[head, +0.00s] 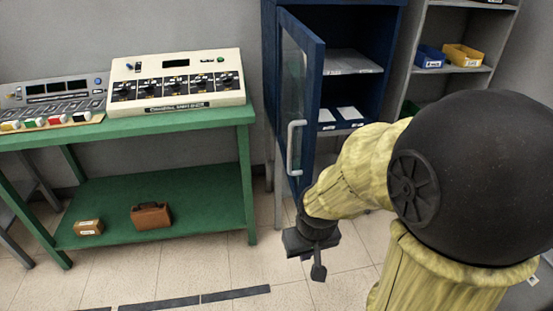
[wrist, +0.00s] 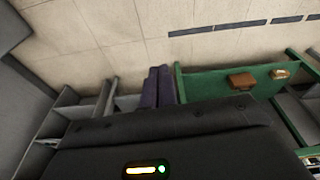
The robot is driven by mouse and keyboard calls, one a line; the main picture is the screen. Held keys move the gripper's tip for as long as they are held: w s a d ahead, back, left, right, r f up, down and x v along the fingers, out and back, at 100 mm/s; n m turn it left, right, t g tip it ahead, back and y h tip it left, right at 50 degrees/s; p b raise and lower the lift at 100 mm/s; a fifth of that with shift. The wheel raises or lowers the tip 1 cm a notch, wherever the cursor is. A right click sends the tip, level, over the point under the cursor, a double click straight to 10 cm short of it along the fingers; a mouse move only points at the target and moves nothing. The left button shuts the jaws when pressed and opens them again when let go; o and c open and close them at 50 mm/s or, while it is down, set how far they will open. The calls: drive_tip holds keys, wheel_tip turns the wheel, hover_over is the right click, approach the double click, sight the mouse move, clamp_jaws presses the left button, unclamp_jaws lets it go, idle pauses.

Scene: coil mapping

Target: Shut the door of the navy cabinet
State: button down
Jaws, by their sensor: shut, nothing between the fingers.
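The navy cabinet (head: 370,22) stands at the back with its door open. The door (head: 315,75) is hinged on the left, has a glass pane and swings out towards me. Its pale bar handle (head: 293,148) is on the face turned left. My gripper (head: 318,270) is shut and empty, pointing down just below the door's lower edge in the head view; my forearm hides part of the door's bottom and the cabinet. I cannot tell whether my arm touches the door.
A green bench (head: 180,121) with control panels (head: 175,80) stands left of the door; its lower shelf holds a brown case (head: 151,215) and a small box (head: 88,227). Grey shelving (head: 455,85) with bins stands to the right. The tiled floor (head: 225,275) in front is clear.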

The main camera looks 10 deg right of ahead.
drive_tip(key=w+a+r+n+h+p, duration=0.4)
drive_tip(key=w+a+r+n+p, duration=0.2)
drive_tip(key=p, duration=0.6)
drive_tip(key=w+a+r+n+g+h+p, duration=0.1)
drive_tip(key=w+a+r+n+h+p, duration=0.3)
drive_tip(key=w+a+r+n+p, duration=0.3)
drive_tip(key=w+r+n+p, duration=0.3)
drive_tip(key=w+n+p, duration=0.3)
drive_tip(key=w, duration=0.1)
drive_tip(key=shift+a+r+h+p, duration=0.2)
drive_tip(key=shift+r+h+p, duration=0.1)
drive_tip(key=shift+r+h, duration=0.1)
drive_tip(key=shift+a+f, duration=0.1)
drive_tip(key=shift+a, duration=0.05)
drive_tip(key=d+r+p+x, duration=0.2)
drive_tip(key=p+x, duration=0.3)
drive_tip(key=x, duration=0.7)
drive_tip(key=shift+w+d+f, duration=0.2)
drive_tip(key=shift+w+d, duration=0.05)
drive_tip(key=shift+d, duration=0.1)
